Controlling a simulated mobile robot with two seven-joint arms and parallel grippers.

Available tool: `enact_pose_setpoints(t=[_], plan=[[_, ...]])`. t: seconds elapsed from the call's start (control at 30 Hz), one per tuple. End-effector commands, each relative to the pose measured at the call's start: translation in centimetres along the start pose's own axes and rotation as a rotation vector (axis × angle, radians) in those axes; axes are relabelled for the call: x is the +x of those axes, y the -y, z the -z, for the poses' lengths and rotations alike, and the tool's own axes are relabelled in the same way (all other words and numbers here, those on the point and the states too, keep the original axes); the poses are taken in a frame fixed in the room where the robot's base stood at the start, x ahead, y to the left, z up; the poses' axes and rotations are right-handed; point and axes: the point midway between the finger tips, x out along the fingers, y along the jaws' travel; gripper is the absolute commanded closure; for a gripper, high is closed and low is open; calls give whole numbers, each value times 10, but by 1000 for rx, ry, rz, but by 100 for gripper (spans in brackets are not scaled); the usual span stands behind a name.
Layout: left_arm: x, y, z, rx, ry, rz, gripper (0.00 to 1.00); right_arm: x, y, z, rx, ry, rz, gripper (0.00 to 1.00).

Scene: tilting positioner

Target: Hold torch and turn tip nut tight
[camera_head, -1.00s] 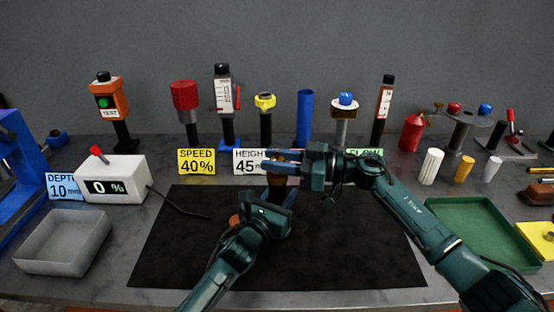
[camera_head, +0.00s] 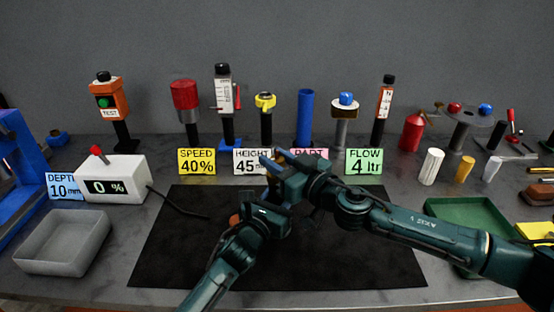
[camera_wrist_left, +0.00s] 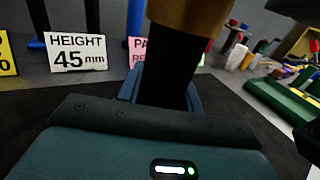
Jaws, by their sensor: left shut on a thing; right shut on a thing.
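The torch's black body (camera_wrist_left: 175,70) stands nearly upright in the left wrist view, between the blue fingers of my left gripper (camera_wrist_left: 165,88). The brass-brown tip nut (camera_wrist_left: 192,12) sits on top of the body and is cut off by the upper edge. In the head view my left gripper (camera_head: 272,190) reaches up from below over the mat, shut on the torch body. My right gripper (camera_head: 275,158) comes in from the right just above it, shut, with its blue fingers at the nut's height. The right hand hides the torch and nut there.
A black mat (camera_head: 180,250) lies under both arms. Sign cards such as the height card (camera_head: 250,163) stand close behind the grippers. A grey tray (camera_head: 62,245) is at left, a green tray (camera_head: 470,212) at right.

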Motion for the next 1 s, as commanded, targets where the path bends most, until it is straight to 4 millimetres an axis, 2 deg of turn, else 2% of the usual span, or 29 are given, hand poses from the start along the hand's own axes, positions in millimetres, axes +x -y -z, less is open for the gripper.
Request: enact_pose_setpoints(t=[0.07,0.5,1.0], plan=[[0,1,2,0,-4,2,100,2,5,3,10,-7,-56,93],[0,2,2,1,-4,3,100,2,4,5,6,-7,-340,93],[-1,3,3,4,-5,4,100,1,0,5,-3,-4,-423,93]])
